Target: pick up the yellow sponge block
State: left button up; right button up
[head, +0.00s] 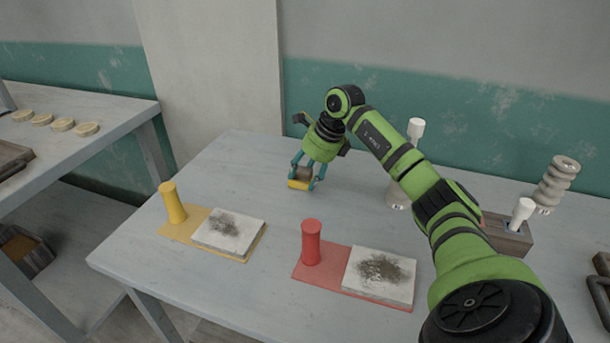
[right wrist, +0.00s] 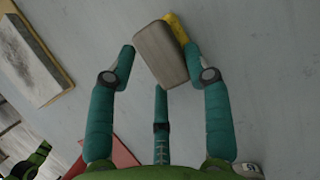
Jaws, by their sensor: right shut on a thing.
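The yellow sponge block shows in the head view (head: 299,184) near the table's back, with a brown upper part and a yellow lower part. In the right wrist view its grey-brown face (right wrist: 160,58) fills the space between my fingers, with a yellow strip (right wrist: 176,30) behind it. My right gripper (head: 303,177) reaches down from above and is shut on the block, teal fingers at both sides. It also shows in the right wrist view (right wrist: 160,52). I cannot tell whether the block touches the table. My left gripper is not in view.
On the table (head: 250,160) stand a yellow cylinder (head: 173,203) on a yellow mat (head: 180,229) and a red cylinder (head: 311,243) on a red mat (head: 325,264), each beside a smudged slab. A white-topped tool (head: 416,130) and a brown box (head: 505,238) stand right of the gripper.

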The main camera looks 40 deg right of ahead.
aim_at(299, 171)
notch_tip(299, 171, up, 4)
jog(key=shift+r, duration=0.1)
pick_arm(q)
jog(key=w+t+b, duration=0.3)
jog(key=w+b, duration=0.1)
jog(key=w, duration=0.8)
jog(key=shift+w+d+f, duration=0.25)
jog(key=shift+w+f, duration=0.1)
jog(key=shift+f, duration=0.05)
pick_arm(e)
jog(key=s+d+r, duration=0.1)
jog(key=s+r, duration=0.5)
jog(key=s, duration=0.5)
jog(key=shift+s+d+r, duration=0.3)
jog(key=shift+r, duration=0.05)
